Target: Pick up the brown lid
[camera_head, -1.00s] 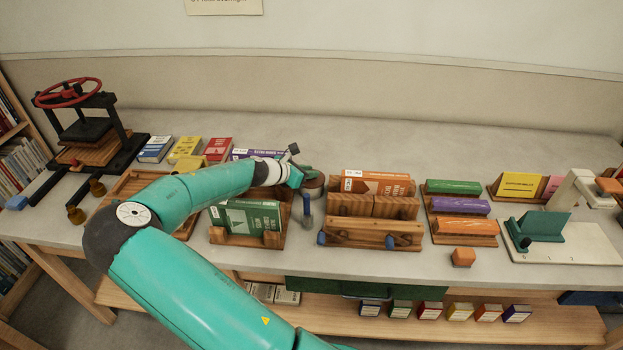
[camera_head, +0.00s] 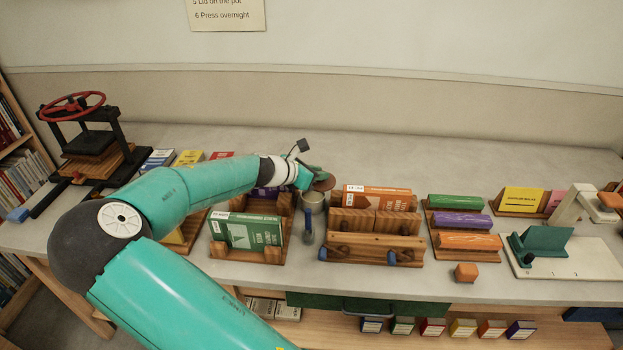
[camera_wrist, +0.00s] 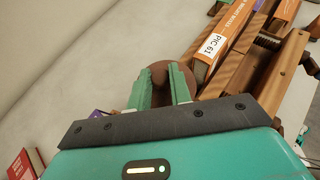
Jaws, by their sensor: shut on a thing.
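The brown lid (camera_head: 325,182) is a round disc at my gripper (camera_head: 314,178). In the wrist view the two green fingers (camera_wrist: 160,92) close on the middle of the lid (camera_wrist: 180,78), and its rim shows beyond them. In the head view the lid is held just above and slightly right of the grey pot (camera_head: 313,212), whose upper rim shows below it. The fingers and wrist hide part of the lid.
A wooden rack with orange books (camera_head: 376,199) stands close to the right of the pot. A wooden holder with green books (camera_head: 253,231) stands to the left. The bench behind is clear. A press (camera_head: 88,140) stands far left.

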